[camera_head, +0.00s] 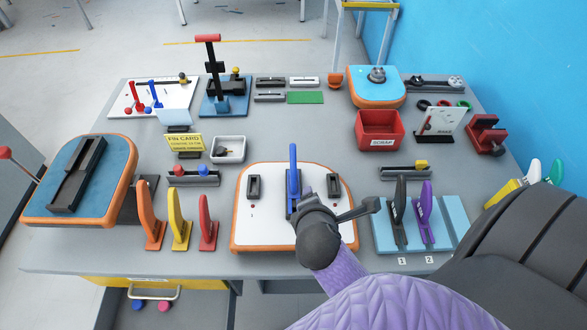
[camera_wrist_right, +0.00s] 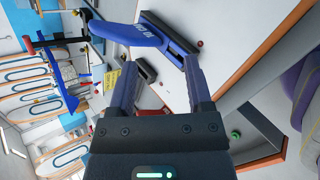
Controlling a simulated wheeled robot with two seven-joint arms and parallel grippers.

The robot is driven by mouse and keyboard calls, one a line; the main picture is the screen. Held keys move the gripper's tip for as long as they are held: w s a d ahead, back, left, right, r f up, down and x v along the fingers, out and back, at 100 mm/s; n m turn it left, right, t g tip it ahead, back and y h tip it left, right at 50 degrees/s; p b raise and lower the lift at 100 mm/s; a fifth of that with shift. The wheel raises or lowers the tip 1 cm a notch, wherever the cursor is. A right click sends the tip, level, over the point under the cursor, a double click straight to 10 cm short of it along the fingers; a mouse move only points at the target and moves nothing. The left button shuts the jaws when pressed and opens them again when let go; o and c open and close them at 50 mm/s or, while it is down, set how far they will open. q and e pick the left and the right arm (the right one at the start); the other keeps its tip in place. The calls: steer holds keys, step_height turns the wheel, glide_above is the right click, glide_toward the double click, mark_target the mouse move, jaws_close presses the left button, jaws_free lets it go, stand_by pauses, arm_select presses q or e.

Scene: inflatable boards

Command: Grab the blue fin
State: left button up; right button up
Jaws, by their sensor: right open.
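The blue fin (camera_head: 294,170) stands upright in a dark slot box at the middle of the white board (camera_head: 262,228) with an orange rim. My right gripper (camera_head: 310,203) is over the near part of this board, just in front of the fin, and hides part of the slot box. In the right wrist view, the blue fin (camera_wrist_right: 128,34) with pale lettering lies beyond the fingertips of the open gripper (camera_wrist_right: 158,68). Nothing is between the fingers. The dark slot box (camera_wrist_right: 170,38) shows beside the fin. My left gripper is not in view.
Orange (camera_head: 150,216), yellow (camera_head: 178,220) and red (camera_head: 207,224) fins stand left of the board. Black (camera_head: 399,212) and purple (camera_head: 424,214) fins stand on a light blue plate at right. A red scrap bin (camera_head: 379,132) is behind.

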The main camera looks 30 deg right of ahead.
mark_target(293, 162)
steer(key=w+d+f+n+t+b, duration=0.1)
steer(key=w+n, duration=0.3)
steer(key=w+d+f+n+t+b, duration=0.1)
steer(key=w+n, duration=0.4)
steer(key=w+d+f+n+t+h+b, duration=0.1)
steer(key=w+f+n+b, duration=0.1)
steer(key=w+n, duration=0.2)
steer(key=shift+w+d+t, duration=0.15)
steer(key=shift+d+t, duration=0.15)
steer(key=shift+t, duration=0.1)
steer(key=shift+w+d+f, duration=0.1)
steer(key=shift+w+d, duration=0.05)
steer(key=shift+w, duration=0.05)
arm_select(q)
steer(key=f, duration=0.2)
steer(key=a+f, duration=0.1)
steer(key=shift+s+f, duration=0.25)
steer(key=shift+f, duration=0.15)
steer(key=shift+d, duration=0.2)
arm_select(e)
jaws_close()
